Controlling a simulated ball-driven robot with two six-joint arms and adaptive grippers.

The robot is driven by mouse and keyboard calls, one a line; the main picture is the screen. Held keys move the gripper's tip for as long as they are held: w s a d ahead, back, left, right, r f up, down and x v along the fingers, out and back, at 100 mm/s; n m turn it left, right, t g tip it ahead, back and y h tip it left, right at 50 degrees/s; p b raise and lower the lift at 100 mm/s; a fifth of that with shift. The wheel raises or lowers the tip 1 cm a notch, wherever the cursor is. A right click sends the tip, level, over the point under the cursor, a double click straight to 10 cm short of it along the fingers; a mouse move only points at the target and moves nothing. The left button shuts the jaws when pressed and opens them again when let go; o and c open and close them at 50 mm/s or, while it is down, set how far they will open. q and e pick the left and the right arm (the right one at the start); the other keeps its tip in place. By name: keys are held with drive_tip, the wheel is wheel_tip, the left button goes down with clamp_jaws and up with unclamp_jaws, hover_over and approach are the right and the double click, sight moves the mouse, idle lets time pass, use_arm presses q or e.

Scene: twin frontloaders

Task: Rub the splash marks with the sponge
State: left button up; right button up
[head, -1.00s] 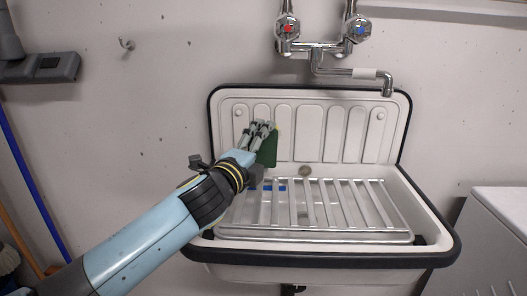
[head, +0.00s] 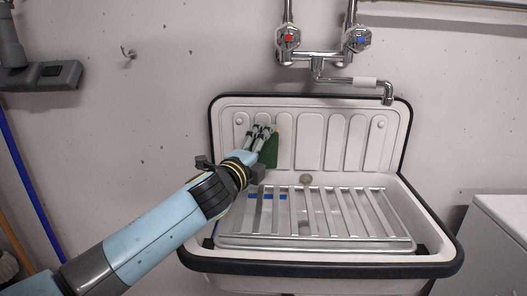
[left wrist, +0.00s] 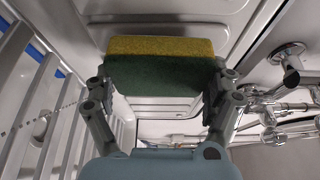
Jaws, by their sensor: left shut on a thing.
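My left gripper (head: 262,133) is shut on a sponge (head: 269,153) in front of the left part of the sink's ribbed back panel (head: 310,140). In the left wrist view the sponge (left wrist: 155,76) sits between the two fingers (left wrist: 160,82), with a dark green side towards me and a yellow side towards the pale panel. The sponge appears at or very close to the panel; I cannot tell whether it touches. I cannot make out any splash marks; the sponge and fingers hide part of the panel. My right gripper is not in view.
A slatted metal rack (head: 320,215) lies over the basin, inside the sink's dark rim (head: 330,268). The tap (head: 350,82) with red and blue handles hangs above. A white cabinet (head: 498,235) stands at the right. A grey wall holder (head: 45,75) is at the left.

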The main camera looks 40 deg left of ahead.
sight(276, 151)
use_arm(q)
drive_tip(key=shift+w+a, duration=0.55)
drive_tip(key=shift+w, duration=0.35)
drive_tip(key=shift+w+d, duration=0.45)
drive_tip(key=shift+d, duration=0.35)
drive_tip(key=shift+w+d, duration=0.45)
drive_tip(key=shift+d, duration=0.35)
drive_tip(key=shift+w+d, duration=0.1)
drive_tip(key=shift+w, duration=0.1)
drive_tip(key=shift+s, duration=0.1)
drive_tip(key=shift+s+a, duration=0.55)
drive_tip(key=shift+a, duration=0.3)
drive_tip(key=shift+s+a, duration=0.5)
drive_tip(key=shift+a, duration=0.35)
drive_tip(key=shift+s+d, duration=0.55)
drive_tip(key=shift+s, duration=0.3)
drive_tip(key=shift+s+d, duration=0.5)
drive_tip(key=shift+s, duration=0.35)
drive_tip(key=shift+s+d, duration=0.55)
drive_tip(key=shift+s, duration=0.3)
